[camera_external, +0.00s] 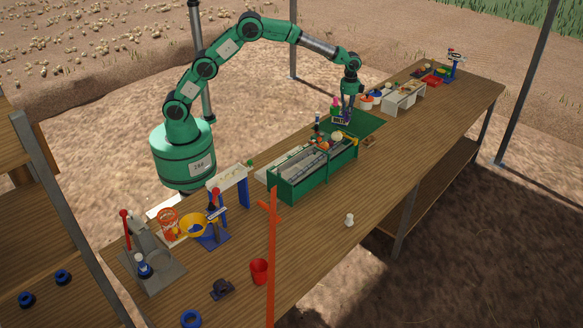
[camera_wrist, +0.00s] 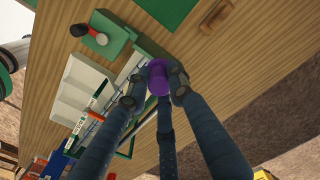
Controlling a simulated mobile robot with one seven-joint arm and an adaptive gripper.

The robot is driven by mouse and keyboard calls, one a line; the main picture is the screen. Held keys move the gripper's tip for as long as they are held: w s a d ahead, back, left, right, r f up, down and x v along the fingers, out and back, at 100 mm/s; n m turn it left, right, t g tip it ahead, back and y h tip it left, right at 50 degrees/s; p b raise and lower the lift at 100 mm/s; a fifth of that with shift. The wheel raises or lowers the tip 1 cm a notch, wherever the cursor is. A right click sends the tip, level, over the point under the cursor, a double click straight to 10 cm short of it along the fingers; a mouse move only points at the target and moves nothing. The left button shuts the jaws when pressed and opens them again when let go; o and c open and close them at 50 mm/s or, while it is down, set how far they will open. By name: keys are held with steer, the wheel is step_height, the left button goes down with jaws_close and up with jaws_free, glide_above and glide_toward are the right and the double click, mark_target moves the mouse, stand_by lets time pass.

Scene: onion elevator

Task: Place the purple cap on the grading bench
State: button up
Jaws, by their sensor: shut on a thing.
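The purple cap (camera_wrist: 158,78) sits between the fingertips of my gripper (camera_wrist: 155,88) in the wrist view. My gripper is shut on it. In the external view my gripper (camera_external: 347,112) points down near the far end of the green elevator trough (camera_external: 288,186), beside the green mat (camera_external: 368,124). The long wooden bench (camera_external: 390,170) lies beneath all of this, and its planks show in the wrist view (camera_wrist: 245,60). The cap is too small to make out surely in the external view. I cannot tell whether it touches anything below.
Round items lie by the trough's far end. A white stand (camera_external: 404,98) and small tubs are beyond the mat. A red cup (camera_external: 260,271), white piece (camera_external: 350,220), blue ring (camera_external: 191,319) and orange post (camera_external: 271,250) are nearer. The bench's right strip is mostly clear.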

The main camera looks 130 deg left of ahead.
steer(key=s+a+f, duration=0.1)
steer(key=s+a, duration=0.2)
steer(key=a, duration=0.4)
steer(key=s+a+f, duration=0.2)
steer(key=s+a, duration=0.2)
steer(key=a, duration=0.3)
steer(key=shift+s+f+b, duration=0.1)
steer(key=shift+f+b, duration=0.25)
steer(key=shift+f, duration=2.1)
step_height(320, 180, down, 6)
steer(key=b, duration=0.1)
steer(key=shift+f, duration=0.15)
steer(key=shift+f+b, duration=0.7)
steer(key=shift+f, duration=1.15)
steer(key=shift+f, duration=0.1)
